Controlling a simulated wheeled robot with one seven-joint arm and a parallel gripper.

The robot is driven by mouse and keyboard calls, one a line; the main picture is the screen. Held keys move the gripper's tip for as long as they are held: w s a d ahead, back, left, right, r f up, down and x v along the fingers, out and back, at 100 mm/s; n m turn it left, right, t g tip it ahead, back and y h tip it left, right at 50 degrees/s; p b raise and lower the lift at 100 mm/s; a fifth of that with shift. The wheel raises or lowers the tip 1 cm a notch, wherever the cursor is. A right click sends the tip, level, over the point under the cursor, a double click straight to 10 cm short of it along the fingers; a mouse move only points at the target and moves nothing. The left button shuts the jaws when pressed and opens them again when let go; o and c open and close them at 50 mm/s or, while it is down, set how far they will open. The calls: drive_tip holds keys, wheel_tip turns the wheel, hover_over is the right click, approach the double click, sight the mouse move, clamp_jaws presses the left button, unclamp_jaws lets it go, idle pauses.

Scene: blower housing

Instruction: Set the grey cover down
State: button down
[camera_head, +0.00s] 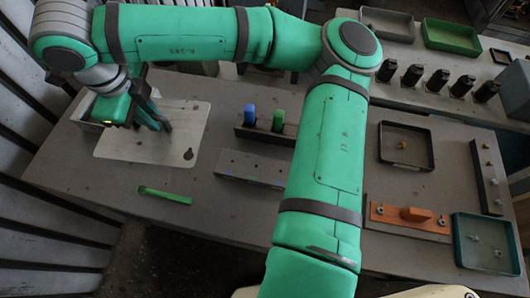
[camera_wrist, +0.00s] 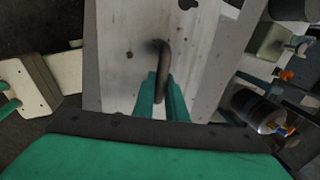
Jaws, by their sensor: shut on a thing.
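The grey cover (camera_head: 183,135) is a flat, light plate with a keyhole-shaped hole near its right corner. It lies level over the left part of the table; whether it touches what is under it I cannot tell. In the wrist view the cover (camera_wrist: 125,50) has a dark loop handle (camera_wrist: 164,60) standing up from it. My gripper (camera_wrist: 161,88) is shut on this handle. In the head view my gripper (camera_head: 163,122) points down over the cover, and the handle is hidden behind the fingers.
A green strip (camera_head: 165,195) lies in front of the cover. To the right stand a dark holder (camera_head: 255,133) with blue and green pegs and a grey drilled block (camera_head: 250,168). Farther right are a black tray (camera_head: 406,164), an orange fixture (camera_head: 385,215) and a teal tray (camera_head: 462,255).

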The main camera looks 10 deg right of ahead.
sight(183, 102)
drive_tip(key=shift+m+h, duration=0.3)
drive_tip(key=shift+m, duration=0.4)
drive_tip(key=w+f, duration=0.2)
drive_tip(key=f, duration=0.1)
drive_tip(key=w+f, duration=0.1)
drive_tip(key=f, duration=0.1)
drive_tip(key=w+d+f, duration=0.2)
drive_tip(key=w+f, duration=0.1)
drive_tip(key=w, duration=0.1)
drive_tip(key=w+d+f, duration=0.2)
drive_tip(key=w+f, duration=0.1)
drive_tip(key=w, duration=0.1)
drive_tip(key=w+d+f, duration=0.2)
drive_tip(key=w+f, duration=0.1)
drive_tip(key=w, duration=0.1)
drive_tip(key=shift+d+f, duration=0.1)
drive_tip(key=shift+f, duration=0.05)
drive_tip(key=shift+x, duration=1.8)
drive_tip(key=shift+s+f, duration=0.2)
drive_tip(key=c, duration=1.8)
unclamp_jaws()
drive_tip(key=shift+o, duration=0.2)
drive_tip(key=shift+r, duration=0.1)
